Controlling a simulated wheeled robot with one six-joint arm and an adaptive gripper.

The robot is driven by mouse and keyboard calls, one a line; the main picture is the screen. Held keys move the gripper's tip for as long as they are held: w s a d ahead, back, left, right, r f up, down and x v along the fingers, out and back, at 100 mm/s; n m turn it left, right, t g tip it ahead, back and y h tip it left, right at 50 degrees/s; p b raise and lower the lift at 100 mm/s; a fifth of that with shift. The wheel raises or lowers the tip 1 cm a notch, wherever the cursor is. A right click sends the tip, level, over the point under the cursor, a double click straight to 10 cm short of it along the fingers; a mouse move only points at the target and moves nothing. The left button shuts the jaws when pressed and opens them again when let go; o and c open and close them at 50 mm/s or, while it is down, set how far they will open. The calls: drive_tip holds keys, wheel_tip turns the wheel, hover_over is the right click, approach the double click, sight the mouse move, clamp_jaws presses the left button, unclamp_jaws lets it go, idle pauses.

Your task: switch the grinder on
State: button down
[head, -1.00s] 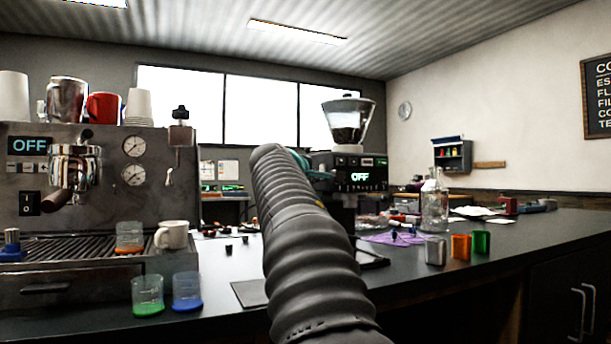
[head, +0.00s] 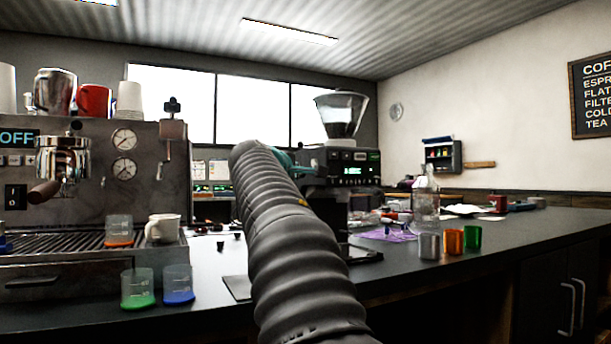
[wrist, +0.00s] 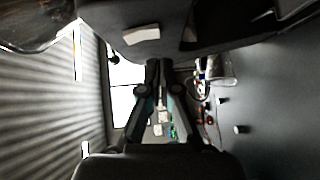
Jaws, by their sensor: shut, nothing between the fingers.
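The grinder (head: 345,166) stands on the counter in the head view, a dark body with a clear hopper (head: 341,117) on top. Its front display (head: 353,171) is lit with small pale-green text, too small to read surely. My arm covers the grinder's left side. My gripper (wrist: 158,64) is shut and empty in the wrist view, its fingertips close beside a dark body across the top, apparently the grinder. I cannot tell whether they touch it. A pale block (wrist: 141,35) sits on that dark body. In the head view the fingertips are hidden.
An espresso machine (head: 95,170) reading OFF stands at left, with beakers and a white mug (head: 163,228) near it. A glass bottle (head: 426,205), a purple cloth (head: 388,234) and small metal, orange (head: 453,241) and green cups are to the right. The right counter front is clear.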

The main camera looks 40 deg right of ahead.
drive_tip(key=w+f+b+v, duration=0.1)
drive_tip(key=b+v, duration=0.1)
drive_tip(key=v, duration=0.9)
drive_tip(key=shift+a+f, duration=0.3)
drive_tip(key=shift+f, duration=0.05)
